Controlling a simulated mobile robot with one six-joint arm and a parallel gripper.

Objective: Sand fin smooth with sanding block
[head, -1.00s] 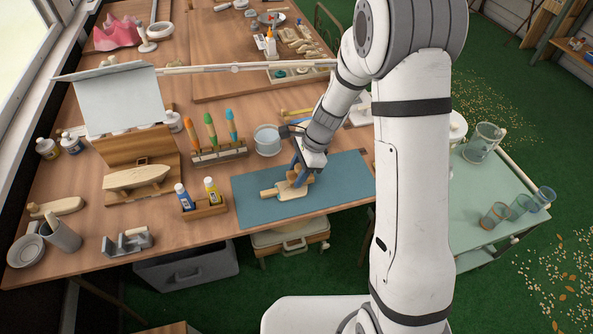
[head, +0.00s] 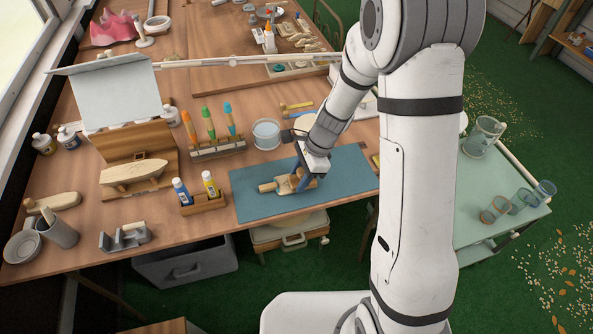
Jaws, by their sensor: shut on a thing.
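A pale wooden piece (head: 284,187) with a peg-like left end lies flat on the blue-green mat (head: 252,208); it appears to be the fin. My gripper (head: 300,184) points down over its right part and is shut on a small brown block (head: 309,184), which appears to be the sanding block. The block is low, at or just above the wood; I cannot tell whether they touch. The fingers and block hide part of the wood's right side.
A bottle caddy (head: 205,204) stands left of the mat, with colored-handled tools in a rack (head: 218,149) and a clear jar (head: 267,134) behind. A wooden boat model (head: 134,172) is farther left. The mat's left and front parts are clear.

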